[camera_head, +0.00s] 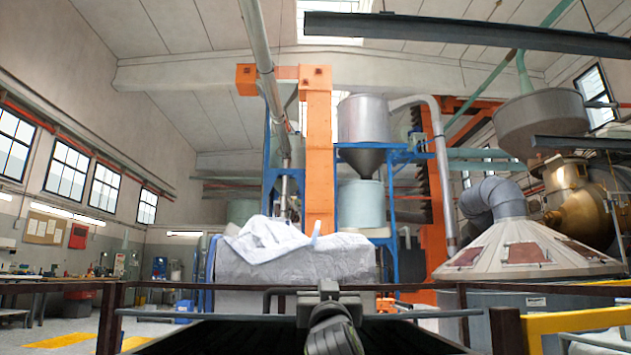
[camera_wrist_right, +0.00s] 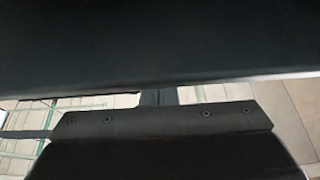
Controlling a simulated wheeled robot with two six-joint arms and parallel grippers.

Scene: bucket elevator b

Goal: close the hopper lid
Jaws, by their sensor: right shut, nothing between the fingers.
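A dark, wide panel (camera_head: 230,338), which looks like the hopper lid, fills the bottom middle of the head view. A grey bar (camera_head: 200,313) runs level along its far edge. Whether the lid is up or down I cannot tell. My right gripper (camera_head: 328,288) is at the bottom centre, above the panel and by the bar; it is shut with nothing in it. Its fingertips are hard to make out, and contact with the bar is unclear. In the right wrist view a dark surface (camera_wrist_right: 160,45) fills the top, with a dark bolted plate (camera_wrist_right: 155,122) below. My left gripper is not in view.
Brown railings (camera_head: 60,288) cross behind the panel, with a dark post (camera_head: 504,330) and a yellow rail (camera_head: 580,320) at right. A white bulk bag (camera_head: 295,258) stands beyond. An orange column (camera_head: 318,150), a steel hopper (camera_head: 363,120) and a conical hood (camera_head: 525,245) stand further back.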

